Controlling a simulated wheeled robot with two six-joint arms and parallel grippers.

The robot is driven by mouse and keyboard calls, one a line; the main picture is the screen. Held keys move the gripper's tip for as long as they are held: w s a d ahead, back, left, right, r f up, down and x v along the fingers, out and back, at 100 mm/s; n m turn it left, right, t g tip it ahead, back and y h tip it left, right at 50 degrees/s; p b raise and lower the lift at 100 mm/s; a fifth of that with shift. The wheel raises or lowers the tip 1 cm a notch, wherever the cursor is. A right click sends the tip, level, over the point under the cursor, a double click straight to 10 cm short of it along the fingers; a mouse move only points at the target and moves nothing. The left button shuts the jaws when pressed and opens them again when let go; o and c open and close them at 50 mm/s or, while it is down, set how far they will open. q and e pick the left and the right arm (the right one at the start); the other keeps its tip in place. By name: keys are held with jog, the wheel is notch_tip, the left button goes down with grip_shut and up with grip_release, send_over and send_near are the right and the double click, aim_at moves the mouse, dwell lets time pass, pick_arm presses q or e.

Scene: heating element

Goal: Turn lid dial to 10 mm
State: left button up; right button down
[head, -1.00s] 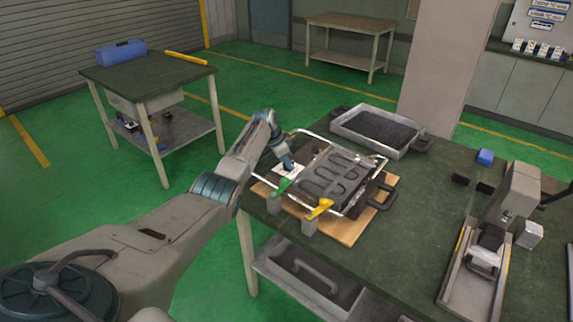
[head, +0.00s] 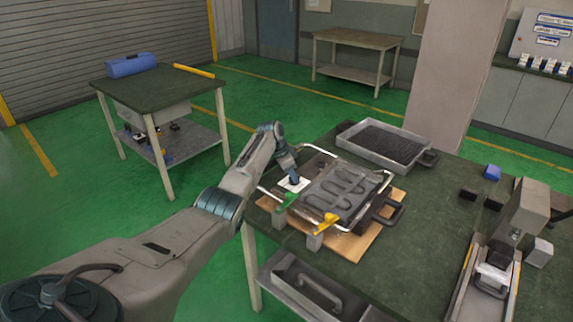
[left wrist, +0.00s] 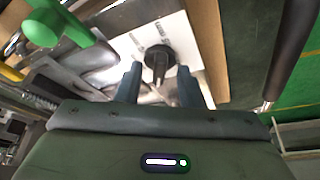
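The gripper hides the dial there. My right gripper is not in view.
A green-handled clamp (head: 284,202) and a yellow-handled clamp (head: 326,222) stand at the device's front edge. The device rests on a wooden board (head: 350,246). A grey tray (head: 385,146) lies behind it. A press-like tool (head: 500,250) stands at right. Bare green table lies between.

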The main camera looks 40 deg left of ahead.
pick_arm(q)
jog(key=b+v, duration=0.1)
jog(key=v, duration=0.9)
jog(key=shift+b, duration=0.35)
jog(key=shift+f, duration=0.15)
